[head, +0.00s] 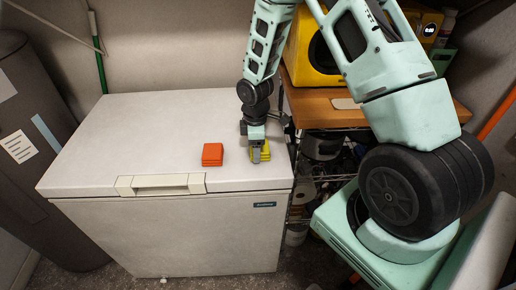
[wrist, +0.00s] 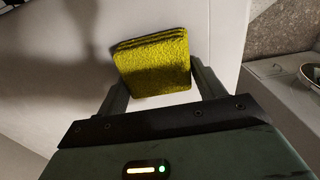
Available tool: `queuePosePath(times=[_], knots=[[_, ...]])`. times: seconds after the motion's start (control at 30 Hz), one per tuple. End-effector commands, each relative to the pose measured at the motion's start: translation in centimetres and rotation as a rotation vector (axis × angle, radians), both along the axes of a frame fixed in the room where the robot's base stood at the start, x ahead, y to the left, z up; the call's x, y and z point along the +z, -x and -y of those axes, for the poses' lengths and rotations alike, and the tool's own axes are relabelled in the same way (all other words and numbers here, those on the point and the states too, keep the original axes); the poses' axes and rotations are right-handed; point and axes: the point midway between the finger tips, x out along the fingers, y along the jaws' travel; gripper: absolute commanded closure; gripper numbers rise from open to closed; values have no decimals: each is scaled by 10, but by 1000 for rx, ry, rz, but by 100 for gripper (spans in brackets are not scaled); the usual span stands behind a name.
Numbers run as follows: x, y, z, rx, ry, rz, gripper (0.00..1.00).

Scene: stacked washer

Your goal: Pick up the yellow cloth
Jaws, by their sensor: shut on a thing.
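The yellow cloth (head: 265,154) is a folded square on the white chest freezer's lid, near its right side. In the wrist view the yellow cloth (wrist: 153,65) sits between the two fingers. My gripper (head: 256,155) points down over it in the head view, and its fingers (wrist: 154,85) are shut on the cloth from both sides. The gripper hides part of the cloth in the head view. I cannot tell whether the cloth touches the lid or is slightly above it.
An orange folded cloth (head: 212,154) lies on the freezer lid (head: 120,140) left of my gripper. The freezer has a front handle (head: 160,184). To the right stand a wooden-topped shelf (head: 315,108) and a yellow appliance (head: 305,50). The lid's left part is clear.

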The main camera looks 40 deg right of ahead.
Motion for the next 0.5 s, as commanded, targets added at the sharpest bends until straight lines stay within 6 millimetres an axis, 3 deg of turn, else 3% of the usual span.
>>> queuePosePath(times=[0.17, 0.5], knots=[[15, -1, 0, -1, 0, 4, 57], [78, -1, 1, -2, 1, 4, 57]])
